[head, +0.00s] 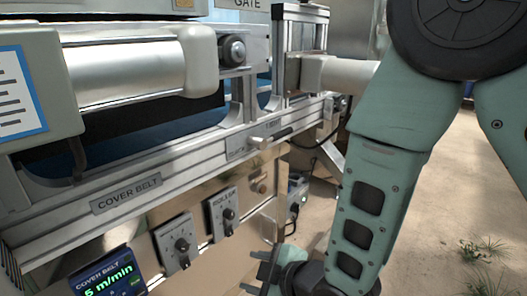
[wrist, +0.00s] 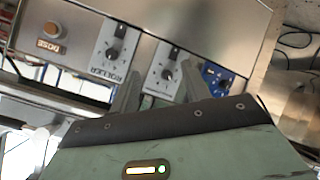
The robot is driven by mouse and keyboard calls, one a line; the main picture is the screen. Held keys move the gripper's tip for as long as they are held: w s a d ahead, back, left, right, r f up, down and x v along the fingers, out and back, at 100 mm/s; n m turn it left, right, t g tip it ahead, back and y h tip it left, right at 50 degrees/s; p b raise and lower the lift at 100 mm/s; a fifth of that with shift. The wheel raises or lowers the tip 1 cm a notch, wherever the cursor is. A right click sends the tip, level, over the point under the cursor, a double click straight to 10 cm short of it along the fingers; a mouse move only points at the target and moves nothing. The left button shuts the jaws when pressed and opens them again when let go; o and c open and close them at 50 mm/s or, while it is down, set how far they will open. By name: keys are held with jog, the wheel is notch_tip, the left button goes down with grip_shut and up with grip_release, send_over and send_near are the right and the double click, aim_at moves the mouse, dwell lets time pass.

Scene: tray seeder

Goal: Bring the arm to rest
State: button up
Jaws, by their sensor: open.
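My gripper (head: 256,270) is low in the head view, below and right of the machine's control panels, at the end of my green arm. In the wrist view its two fingers (wrist: 160,86) stand apart with nothing held between them. They point toward the panel front, and the roller knob panel (wrist: 113,48) and a second knob panel (wrist: 168,68) show beyond them. No contact with the machine is visible. The gripper is partly cut off by the lower edge of the head view.
The seeder's cover belt rail (head: 125,200) runs along the left. Below it are the roller knob panel (head: 222,214), another knob panel (head: 178,243) and a display reading 5 m/min (head: 108,277). A lever (head: 270,140) sticks out from the rail.

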jog(key=s+d+r+m+g+h, duration=0.4)
jog(key=s+d+r+m, duration=0.1)
jog(key=s+d, duration=0.3)
jog(key=s+d+r+m+g+h, duration=0.4)
jog(key=s+d+r, duration=0.2)
jog(key=s+d, duration=0.1)
notch_tip(320, 180, up, 34)
jog(key=p, duration=3.3)
jog(key=shift+s+d+f+p, duration=0.2)
jog(key=shift+s+d+p, duration=0.15)
jog(key=shift+s+p, duration=0.1)
